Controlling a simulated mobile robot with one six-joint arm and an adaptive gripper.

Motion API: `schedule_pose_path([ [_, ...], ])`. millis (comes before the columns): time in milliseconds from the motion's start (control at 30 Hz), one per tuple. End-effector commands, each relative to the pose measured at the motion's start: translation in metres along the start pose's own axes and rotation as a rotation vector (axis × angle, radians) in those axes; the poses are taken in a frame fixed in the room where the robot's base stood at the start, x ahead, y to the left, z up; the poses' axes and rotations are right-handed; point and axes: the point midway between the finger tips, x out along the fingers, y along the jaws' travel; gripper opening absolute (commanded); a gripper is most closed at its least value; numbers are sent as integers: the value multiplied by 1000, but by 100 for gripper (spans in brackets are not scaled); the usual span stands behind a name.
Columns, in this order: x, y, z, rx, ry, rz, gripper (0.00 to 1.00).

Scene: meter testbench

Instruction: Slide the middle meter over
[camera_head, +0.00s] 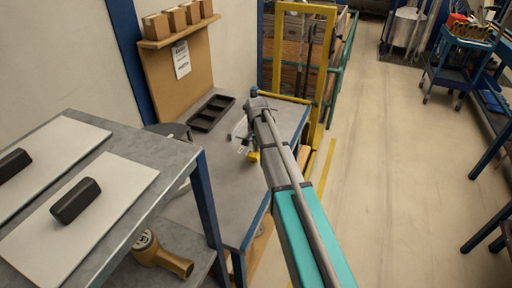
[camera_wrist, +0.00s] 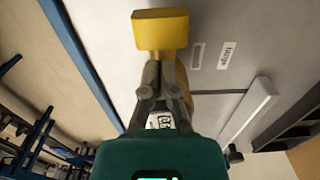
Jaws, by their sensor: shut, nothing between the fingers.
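A yellow piece with a flat, block-like end (camera_wrist: 160,30) lies just beyond my fingertips in the wrist view, with more yellow behind the fingers. It may be a meter; my gripper hides much of it. In the head view it is a small yellow patch (camera_head: 252,157) on the grey bench (camera_head: 185,212). My gripper (camera_wrist: 158,62) is shut and empty, its tips at or very near the yellow piece; contact cannot be told. A brass-coloured meter with a round face (camera_head: 160,258) lies at the lower left. I cannot tell which meter is the middle one.
A black tray (camera_head: 211,113) lies at the back of the bench. A white bar (camera_wrist: 248,110) and printed labels (camera_wrist: 227,55) are beside the yellow piece. A raised grey table with white boards (camera_head: 100,205) stands at left.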

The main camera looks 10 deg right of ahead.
Motion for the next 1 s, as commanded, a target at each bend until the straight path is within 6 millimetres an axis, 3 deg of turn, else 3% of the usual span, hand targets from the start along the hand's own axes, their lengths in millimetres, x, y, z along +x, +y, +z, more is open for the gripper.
schedule_pose_path([
  [233,0,0,0,0,0,0,0],
  [367,0,-1,-10,1,0,0,0],
  [1000,0,-3,-158,0,-1,-2,0],
])
